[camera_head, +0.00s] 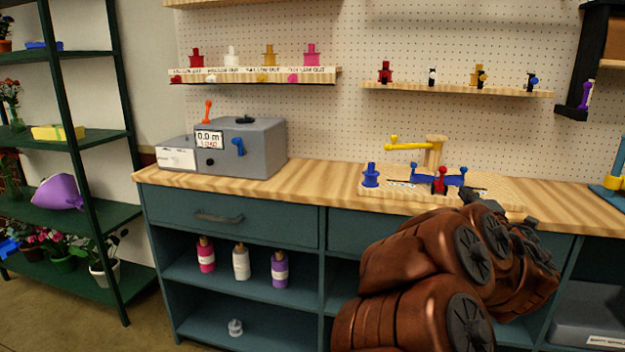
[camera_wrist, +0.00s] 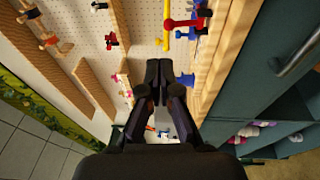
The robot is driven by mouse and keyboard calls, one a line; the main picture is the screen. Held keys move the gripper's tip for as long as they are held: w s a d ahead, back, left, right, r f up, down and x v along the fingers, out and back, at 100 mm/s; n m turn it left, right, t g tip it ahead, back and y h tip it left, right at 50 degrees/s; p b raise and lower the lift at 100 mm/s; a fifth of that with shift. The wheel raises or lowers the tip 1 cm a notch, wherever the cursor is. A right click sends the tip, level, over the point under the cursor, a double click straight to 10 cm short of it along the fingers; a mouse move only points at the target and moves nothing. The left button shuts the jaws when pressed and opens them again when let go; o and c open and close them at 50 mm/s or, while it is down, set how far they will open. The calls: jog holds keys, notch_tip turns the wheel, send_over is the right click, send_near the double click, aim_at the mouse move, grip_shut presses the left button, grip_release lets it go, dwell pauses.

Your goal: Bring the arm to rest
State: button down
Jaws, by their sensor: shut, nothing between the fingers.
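My arm, copper-brown, rises at the lower right of the head view, in front of the workbench (camera_head: 310,183). My arm hides part of the bench front and the shelves below.
A wooden board with a yellow-armed post (camera_head: 434,150), a blue spool (camera_head: 371,175) and a red fitting (camera_head: 439,181) lies near my gripper. A grey machine (camera_head: 240,147) stands at the bench's left. Wall shelves (camera_head: 455,90) hang above. The bench top between machine and board is clear.

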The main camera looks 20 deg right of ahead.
jog(key=s+a+f+m+g+y, duration=0.2)
jog(key=s+a+f+m+g, duration=0.4)
jog(key=a+f, duration=0.35)
jog(key=s+a+f+m+g+y, duration=0.1)
jog(key=s+a+f+m+g, duration=0.2)
jog(key=a+f+m+g, duration=0.5)
jog(key=s+a+f+n+g+y, duration=0.1)
jog(key=s+a+f+g+y, duration=0.2)
jog(key=s+a, duration=0.8)
jog(key=s+a+f+g+y, duration=0.2)
jog(key=s+a+f+g, duration=0.1)
jog(key=s+a, duration=0.75)
notch_tip(320, 180, up, 22)
jog(key=w+a+t+p, duration=0.1)
jog(key=p, duration=2)
jog(key=shift+a+r, duration=0.2)
jog(key=shift+r, duration=0.05)
